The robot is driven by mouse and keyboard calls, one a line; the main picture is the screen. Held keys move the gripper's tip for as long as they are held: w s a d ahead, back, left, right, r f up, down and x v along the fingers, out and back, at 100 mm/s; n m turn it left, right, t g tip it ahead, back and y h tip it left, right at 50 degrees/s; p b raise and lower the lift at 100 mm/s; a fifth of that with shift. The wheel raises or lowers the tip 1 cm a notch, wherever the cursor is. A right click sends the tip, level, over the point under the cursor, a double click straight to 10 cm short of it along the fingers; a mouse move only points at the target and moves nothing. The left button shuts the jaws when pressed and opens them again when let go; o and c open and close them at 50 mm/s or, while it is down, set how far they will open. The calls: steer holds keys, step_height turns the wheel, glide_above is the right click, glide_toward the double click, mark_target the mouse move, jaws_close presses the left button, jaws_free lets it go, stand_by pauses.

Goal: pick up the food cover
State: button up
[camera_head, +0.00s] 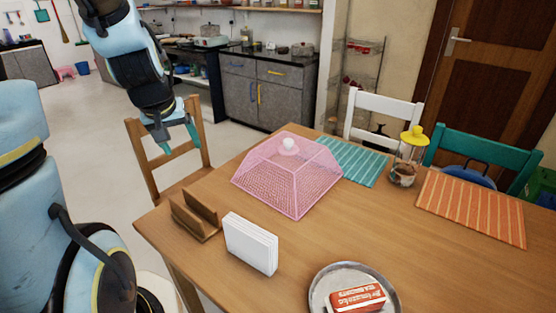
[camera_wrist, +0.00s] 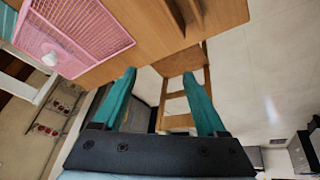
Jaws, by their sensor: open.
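The food cover (camera_head: 288,174) is a pink mesh dome with a white knob (camera_head: 288,144) on top. It stands upright on the wooden table (camera_head: 420,262), near the table's far left part. In the wrist view the food cover (camera_wrist: 74,36) shows at the upper left, with its knob (camera_wrist: 50,58) at the side. My gripper (camera_head: 180,151) has teal fingers and is raised to the left of the cover, near a wooden chair, apart from the cover. In the wrist view my gripper (camera_wrist: 165,102) has its fingers spread with nothing between them.
A wooden holder (camera_head: 195,215), a white napkin stack (camera_head: 250,243) and a metal tray (camera_head: 325,276) with a red packet stand along the near side. Striped mats and a yellow-lidded jar (camera_head: 404,167) lie to the right. A wooden chair (camera_head: 158,150) stands at the left edge.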

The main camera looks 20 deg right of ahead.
steer(key=w+d+f+t+h+b, duration=0.1)
steer(key=w+d+t+b, duration=0.15)
steer(key=d, duration=0.45)
steer(key=w+d+f+t+h+b, duration=0.1)
steer(key=w+d, duration=0.2)
steer(key=d, duration=0.5)
steer(key=n+t+y+b, duration=0.2)
steer(key=t+b, duration=0.3)
glide_above(291, 143)
steer(key=s, duration=0.2)
steer(key=shift+a+f, duration=0.25)
steer(key=shift+f, duration=0.95)
steer(key=s+y, duration=0.1)
steer(key=s, duration=0.1)
steer(key=s+d+f+b, duration=0.1)
steer(key=s+f+y, duration=0.1)
steer(key=s, duration=0.1)
steer(key=shift+s+d+f+n+y+b, duration=0.15)
steer(key=shift+s+d+n+y+b, duration=0.15)
steer(key=shift+s+b, duration=0.1)
steer(key=shift+a+f, duration=0.1)
steer(key=shift+y, duration=0.3)
steer(key=p+x, duration=0.1)
steer(key=x, duration=0.9)
steer(key=shift+w+a+p, duration=0.1)
steer(key=shift+w+p, duration=0.05)
steer(key=shift+p, duration=0.15)
steer(key=shift+c, duration=0.3)
jaws_close()
